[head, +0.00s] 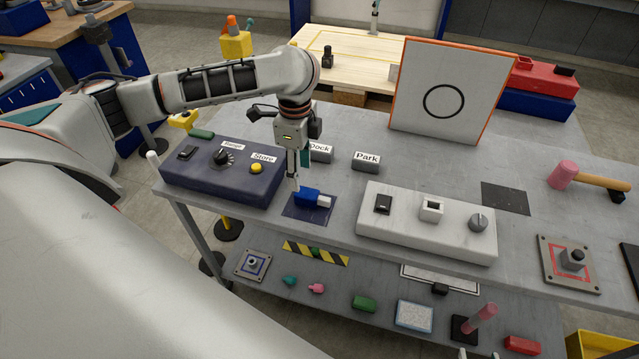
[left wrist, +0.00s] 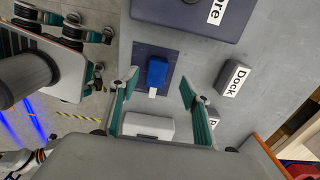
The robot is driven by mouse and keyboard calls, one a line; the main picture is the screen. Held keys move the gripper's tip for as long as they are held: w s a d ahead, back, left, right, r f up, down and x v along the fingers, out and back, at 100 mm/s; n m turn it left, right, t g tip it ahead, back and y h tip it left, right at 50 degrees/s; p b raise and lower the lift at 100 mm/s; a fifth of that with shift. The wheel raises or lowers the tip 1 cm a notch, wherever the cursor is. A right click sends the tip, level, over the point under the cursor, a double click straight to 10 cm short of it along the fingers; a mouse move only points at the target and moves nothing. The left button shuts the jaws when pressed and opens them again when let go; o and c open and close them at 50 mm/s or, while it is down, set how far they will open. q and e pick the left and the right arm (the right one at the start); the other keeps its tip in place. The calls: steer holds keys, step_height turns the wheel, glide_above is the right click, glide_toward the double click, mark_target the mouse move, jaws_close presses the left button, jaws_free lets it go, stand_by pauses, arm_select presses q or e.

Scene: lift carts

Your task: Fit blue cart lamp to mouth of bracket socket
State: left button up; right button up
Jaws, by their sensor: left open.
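The blue cart lamp (head: 308,197), a blue block with a white end, lies on its side on a dark blue mat (head: 294,212). In the left wrist view the lamp (left wrist: 157,70) has its white end towards my gripper. My left gripper (head: 295,182) points down just behind the lamp in the head view. In the left wrist view its fingers (left wrist: 157,90) are spread wide and empty, either side of the lamp's line. A square white socket (head: 431,208), seemingly the bracket socket, stands on the white panel (head: 400,228).
A dark blue panel (head: 190,183) with a knob and yellow button stands left of the mat. Grey Dock (head: 321,153) and Park (head: 366,162) blocks are behind. A mallet (head: 590,177) lies at right. Loose items fill the lower shelf (head: 380,318).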

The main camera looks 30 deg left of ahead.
mark_target(301, 191)
arm_select(q)
steer(key=f, duration=0.2)
steer(key=shift+s+f+b, duration=0.25)
steer(key=shift+f+b, duration=0.15)
steer(key=shift+f, duration=0.35)
step_height(301, 191, down, 4)
steer(key=shift+d+f+b, duration=0.1)
steer(key=shift+f+b, duration=0.05)
steer(key=shift+b, duration=0.65)
steer(key=shift+w, duration=0.1)
arm_select(e)
steer(key=shift+g, duration=0.3)
steer(key=s+f, duration=0.2)
steer(key=f, duration=0.1)
steer(key=shift+f, duration=0.3)
arm_select(q)
steer(key=c, duration=1.2)
